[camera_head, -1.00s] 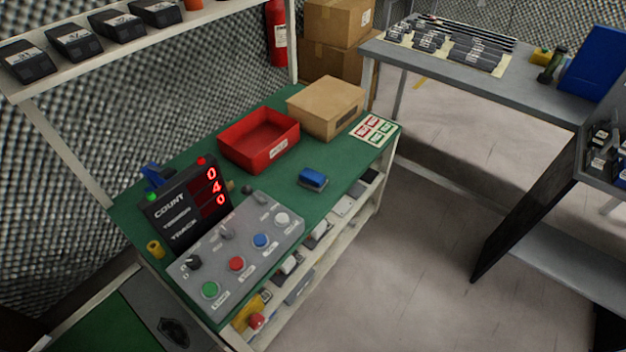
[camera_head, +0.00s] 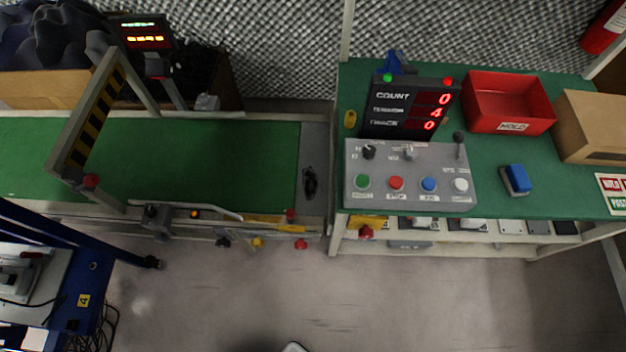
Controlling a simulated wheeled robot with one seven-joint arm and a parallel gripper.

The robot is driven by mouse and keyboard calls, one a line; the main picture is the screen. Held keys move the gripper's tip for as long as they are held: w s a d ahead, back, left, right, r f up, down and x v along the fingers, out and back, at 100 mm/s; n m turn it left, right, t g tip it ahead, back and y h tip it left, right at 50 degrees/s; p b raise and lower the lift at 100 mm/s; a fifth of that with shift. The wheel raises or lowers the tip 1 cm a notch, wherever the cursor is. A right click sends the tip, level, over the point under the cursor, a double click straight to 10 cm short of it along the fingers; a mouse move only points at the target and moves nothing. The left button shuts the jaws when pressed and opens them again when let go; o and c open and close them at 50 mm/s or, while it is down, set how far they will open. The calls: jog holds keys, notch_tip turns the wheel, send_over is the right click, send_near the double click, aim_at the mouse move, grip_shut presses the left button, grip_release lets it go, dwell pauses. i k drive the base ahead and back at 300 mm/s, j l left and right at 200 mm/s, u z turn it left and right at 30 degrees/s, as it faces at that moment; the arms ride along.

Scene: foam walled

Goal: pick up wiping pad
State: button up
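The wiping pad looks to be the small blue block with a grey underside (camera_head: 517,179). It lies on the green-topped workbench (camera_head: 490,205), right of the grey control panel and in front of the red bin. Nothing touches it. My gripper cannot be made out; only a small pale shape shows at the bottom edge of the view, and I cannot tell what it is.
The control panel (camera_head: 412,172) and count display (camera_head: 408,106) stand left of the pad. The red bin (camera_head: 508,102) and a cardboard box (camera_head: 594,127) stand behind it. A green conveyor (camera_head: 200,160) is at left. The floor (camera_head: 400,300) before the bench is clear.

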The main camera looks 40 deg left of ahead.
aim_at(515, 180)
jog(key=i+l+u, duration=0.55)
jog(key=i+l, duration=0.15)
jog(key=i+l+u, duration=0.3)
jog(key=l, duration=0.2)
jog(key=i+l+u, duration=0.25)
jog(key=l, duration=0.25)
